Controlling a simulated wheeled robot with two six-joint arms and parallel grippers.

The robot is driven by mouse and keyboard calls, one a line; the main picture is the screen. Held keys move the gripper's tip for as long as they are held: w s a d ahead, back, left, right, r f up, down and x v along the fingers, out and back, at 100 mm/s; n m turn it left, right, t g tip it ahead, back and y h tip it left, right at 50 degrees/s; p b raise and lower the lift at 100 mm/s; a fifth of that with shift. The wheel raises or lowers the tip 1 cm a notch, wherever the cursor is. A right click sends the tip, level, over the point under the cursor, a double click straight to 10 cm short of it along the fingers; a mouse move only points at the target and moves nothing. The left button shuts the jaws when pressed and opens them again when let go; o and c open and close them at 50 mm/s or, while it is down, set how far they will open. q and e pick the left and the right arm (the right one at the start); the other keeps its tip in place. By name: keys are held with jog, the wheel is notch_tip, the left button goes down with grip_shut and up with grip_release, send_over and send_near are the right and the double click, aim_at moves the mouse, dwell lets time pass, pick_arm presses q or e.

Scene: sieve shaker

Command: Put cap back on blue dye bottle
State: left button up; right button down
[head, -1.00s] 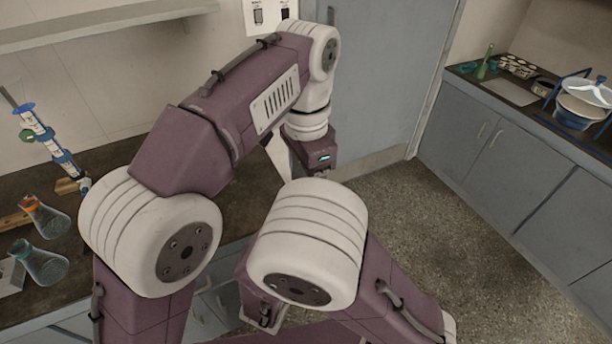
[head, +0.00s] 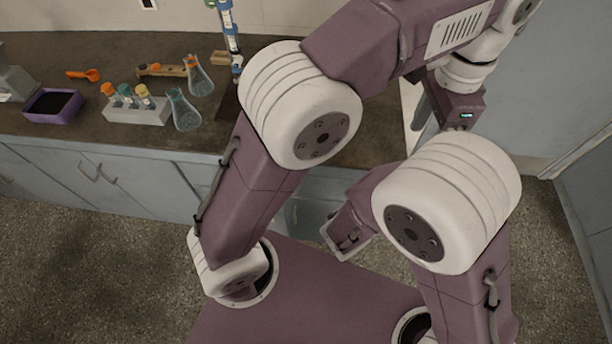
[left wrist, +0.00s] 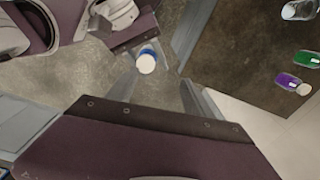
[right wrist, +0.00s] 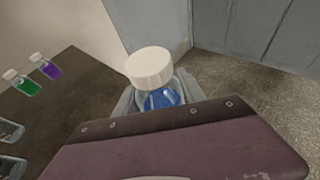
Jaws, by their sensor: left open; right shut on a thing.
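The blue dye bottle (right wrist: 160,99) is in my right gripper (right wrist: 157,94), whose fingers are shut around its clear body. The white cap (right wrist: 150,68) sits on top of the bottle's neck and looks level. In the left wrist view the cap (left wrist: 147,64) shows from above as a white disc with blue around it. My left gripper (left wrist: 158,80) is open, its fingers spread with nothing between them; the cap appears beyond the fingertips. In the head view part of the left gripper's body (head: 458,108) shows, while its fingertips, the right gripper and the bottle are hidden by my arms.
Green (right wrist: 28,86) and purple (right wrist: 48,69) dye bottles stand on the dark counter. Further left on the counter are a tube rack (head: 137,114), a purple tray (head: 53,106), an orange scoop (head: 84,75) and glass flasks (head: 185,112). A grey door (head: 555,75) is at right.

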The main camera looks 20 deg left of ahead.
pick_arm(q)
jog(key=w+a+f+n, duration=0.1)
jog(key=a+f+n, duration=0.6)
jog(key=a+f, duration=0.65)
jog(key=s+a+f+n+t, duration=0.1)
jog(key=s+a+f+n, duration=0.5)
jog(key=s+a+f, duration=0.2)
jog(key=shift+s+a+f, duration=0.2)
jog(key=shift+s+a, duration=0.2)
jog(key=shift+a, duration=0.35)
